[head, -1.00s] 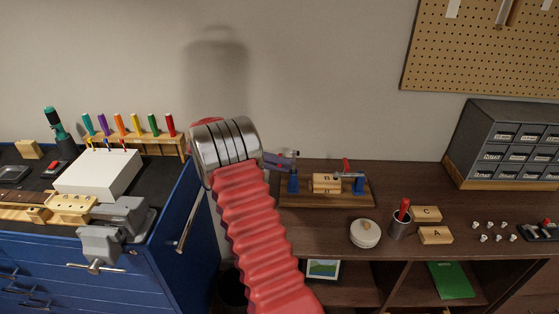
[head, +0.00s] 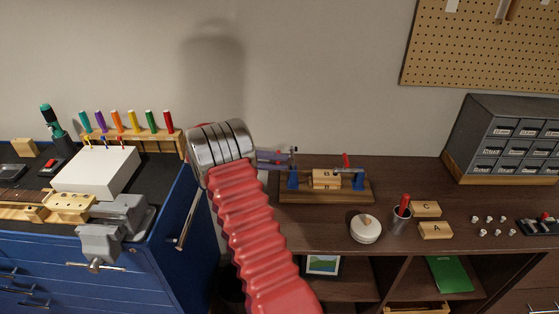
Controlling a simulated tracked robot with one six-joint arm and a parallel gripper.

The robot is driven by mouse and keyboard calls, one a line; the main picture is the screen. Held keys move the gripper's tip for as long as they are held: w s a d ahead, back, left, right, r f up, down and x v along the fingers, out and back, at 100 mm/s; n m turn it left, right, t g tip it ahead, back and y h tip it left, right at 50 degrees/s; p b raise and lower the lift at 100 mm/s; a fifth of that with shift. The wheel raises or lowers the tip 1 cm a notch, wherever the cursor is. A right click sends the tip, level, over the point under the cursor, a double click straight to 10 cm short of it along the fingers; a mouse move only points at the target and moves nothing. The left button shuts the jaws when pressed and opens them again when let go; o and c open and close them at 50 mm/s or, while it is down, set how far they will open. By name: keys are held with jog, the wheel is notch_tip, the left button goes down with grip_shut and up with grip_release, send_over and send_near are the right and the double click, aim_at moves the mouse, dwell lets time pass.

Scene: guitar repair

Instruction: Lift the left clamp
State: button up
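A wooden fixture board (head: 323,195) lies on the brown bench with a pale block marked B (head: 327,179) on it. The left clamp (head: 293,180) is a blue piece at the left end of the block. A matching blue right clamp (head: 359,181) with a raised red lever (head: 346,160) stands at the other end. My gripper (head: 285,157), small and dark at the end of my arm, is right at the top of the left clamp. It partly covers the clamp's upper part and lever. I cannot tell whether its fingers are open or touching the clamp.
A round white container (head: 365,229), a grey cup (head: 399,221) with a red tool and blocks C (head: 425,209) and A (head: 435,231) stand to the right. A blue tool cabinet (head: 145,270) is to the left. The wall is close behind the fixture.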

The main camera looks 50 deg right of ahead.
jog(key=v, duration=0.7)
jog(key=shift+w+a, duration=0.15)
jog(key=shift+w, duration=0.1)
dwell(0.6)
